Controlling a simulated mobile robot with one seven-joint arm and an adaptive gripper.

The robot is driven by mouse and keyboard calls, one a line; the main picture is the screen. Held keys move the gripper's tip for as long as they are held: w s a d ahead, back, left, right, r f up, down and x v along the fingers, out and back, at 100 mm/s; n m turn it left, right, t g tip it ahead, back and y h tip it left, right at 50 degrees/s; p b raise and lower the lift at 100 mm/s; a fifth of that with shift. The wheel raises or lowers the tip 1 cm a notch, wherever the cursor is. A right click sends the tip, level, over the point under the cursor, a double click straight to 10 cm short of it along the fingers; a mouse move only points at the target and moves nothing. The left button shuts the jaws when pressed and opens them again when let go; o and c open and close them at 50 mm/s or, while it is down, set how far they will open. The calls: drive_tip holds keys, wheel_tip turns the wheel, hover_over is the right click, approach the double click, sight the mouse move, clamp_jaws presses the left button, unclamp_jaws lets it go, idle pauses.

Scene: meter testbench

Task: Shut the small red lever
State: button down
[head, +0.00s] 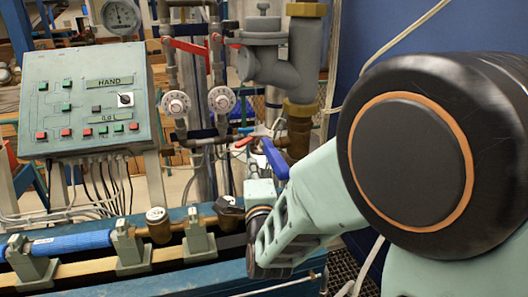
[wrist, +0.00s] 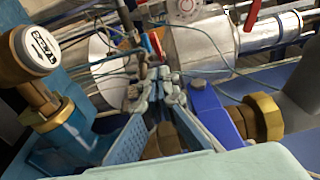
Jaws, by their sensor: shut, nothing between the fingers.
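A small red lever (head: 243,142) shows in the head view on the pipework below the white dials, just left of a big blue lever (head: 275,158). In the wrist view a small red handle (wrist: 155,44), seemingly the same lever, stands beyond my fingertips. My gripper (wrist: 160,92) is shut and empty, with its tips below that handle in the picture; a gap seems to lie between them. The blue lever (wrist: 216,115) is close to the right finger in the wrist view. In the head view my fingers are not clearly seen.
Larger red levers (head: 190,46) sit higher on the pipes, above white dials (head: 177,103). A control panel (head: 88,100) stands at the left. A blue hose and brass meter (head: 158,224) lie along the bench front. Thick grey pipework (head: 305,60) and brass fittings crowd the right.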

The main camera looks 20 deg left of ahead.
sight(236, 147)
drive_tip(key=p+x, duration=0.2)
drive_tip(key=x, duration=0.8)
drive_tip(key=shift+p, duration=0.35)
drive_tip(key=shift+a+f+h+b, duration=0.1)
drive_tip(key=shift+f+h+b, duration=0.15)
drive_tip(key=shift+b, duration=0.35)
drive_tip(key=shift+s+a+r+m+t+h+b, duration=0.1)
drive_tip(key=shift+a+r+m+t+h+b, duration=0.15)
drive_tip(key=shift+m+t+h+b, duration=0.5)
drive_tip(key=shift+a+f+g+b, duration=0.1)
drive_tip(key=shift+a+g+b, duration=0.05)
drive_tip(key=shift+g+b, duration=0.25)
drive_tip(key=h+b, duration=0.1)
drive_tip(key=b, duration=0.1)
drive_tip(key=a+m+h+b, duration=0.1)
drive_tip(key=b, duration=0.1)
drive_tip(key=shift+a+f+m+t+h, duration=0.1)
drive_tip(key=shift+a+m+t+h, duration=0.15)
drive_tip(key=shift+t+h, duration=0.15)
drive_tip(key=a+b, duration=0.1)
drive_tip(key=b, duration=0.1)
drive_tip(key=shift+a+b, duration=0.2)
drive_tip(key=shift+b, duration=0.1)
drive_tip(key=shift+w+a+b, duration=0.45)
drive_tip(key=shift+a+b, duration=0.05)
drive_tip(key=shift+b, duration=0.15)
drive_tip(key=shift+a+r, duration=0.1)
drive_tip(key=shift+r, duration=0.2)
drive_tip(key=shift+s+f, duration=0.1)
